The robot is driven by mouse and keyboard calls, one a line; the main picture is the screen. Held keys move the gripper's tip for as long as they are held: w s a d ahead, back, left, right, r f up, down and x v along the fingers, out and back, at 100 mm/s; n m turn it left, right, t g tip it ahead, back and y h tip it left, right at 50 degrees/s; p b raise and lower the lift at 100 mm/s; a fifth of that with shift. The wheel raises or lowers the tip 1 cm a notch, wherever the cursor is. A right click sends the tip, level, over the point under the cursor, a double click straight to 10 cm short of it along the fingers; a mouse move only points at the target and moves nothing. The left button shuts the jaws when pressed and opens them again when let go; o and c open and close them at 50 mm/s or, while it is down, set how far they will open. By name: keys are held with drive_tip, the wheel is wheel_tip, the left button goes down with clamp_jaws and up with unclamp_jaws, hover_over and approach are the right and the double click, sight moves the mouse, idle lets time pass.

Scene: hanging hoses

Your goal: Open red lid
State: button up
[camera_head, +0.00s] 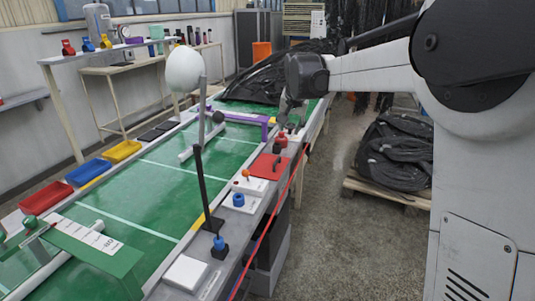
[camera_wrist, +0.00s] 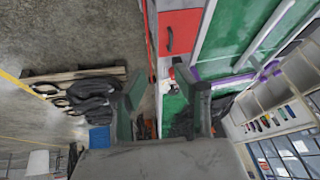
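A flat red lid (camera_head: 268,166) lies on the grey bench edge beside the green table. In the wrist view the red lid (camera_wrist: 181,32) shows as a flat red panel with a dark handle, ahead of my fingers. My gripper (camera_head: 287,106) points down over the bench, farther back than the lid and apart from it. In the wrist view my gripper (camera_wrist: 160,78) has its two green-grey fingers spread, with nothing held between them. Whether the lid covers a box cannot be told.
A small red and black object (camera_head: 281,139) stands just behind the lid. Blocks with blue (camera_head: 238,200) and orange knobs, and a black rod (camera_head: 201,185), stand nearer. A purple frame (camera_head: 243,117) is left of my gripper. Black bags (camera_head: 398,150) lie on a pallet at right.

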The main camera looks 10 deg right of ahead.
drive_tip(key=m, duration=0.2)
approach(277, 160)
drive_tip(key=shift+g, duration=0.3)
drive_tip(key=x, duration=0.3)
drive_tip(key=b+x, duration=0.1)
drive_tip(key=x, duration=0.1)
drive_tip(key=b+x, duration=0.1)
drive_tip(key=x, duration=0.2)
drive_tip(key=shift+w+f, duration=0.15)
drive_tip(key=shift+w, duration=0.3)
clamp_jaws()
